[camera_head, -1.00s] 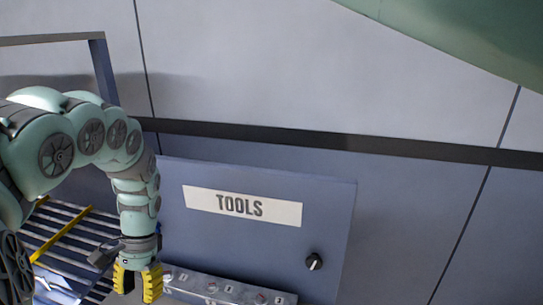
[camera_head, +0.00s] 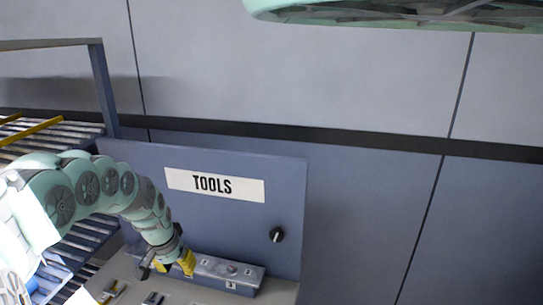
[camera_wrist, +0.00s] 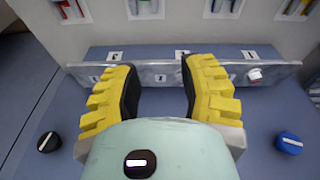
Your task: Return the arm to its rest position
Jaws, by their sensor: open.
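My gripper (camera_head: 176,266) is at the lower left in the head view, at the end of my green arm, in front of the tools panel (camera_head: 285,185). In the wrist view my gripper (camera_wrist: 160,85) shows two yellow ribbed fingers spread apart, with nothing between them. A metal strip with numbered labels (camera_wrist: 165,72) lies beyond the fingertips; it also shows in the head view (camera_head: 232,283). I cannot tell whether the fingers touch it.
A black knob (camera_head: 277,235) is on the panel. A slatted rack (camera_head: 75,135) with a yellow bar stands at the left. In the wrist view a black knob (camera_wrist: 49,142) and a blue knob (camera_wrist: 289,143) flank the fingers. The wall at the right is clear.

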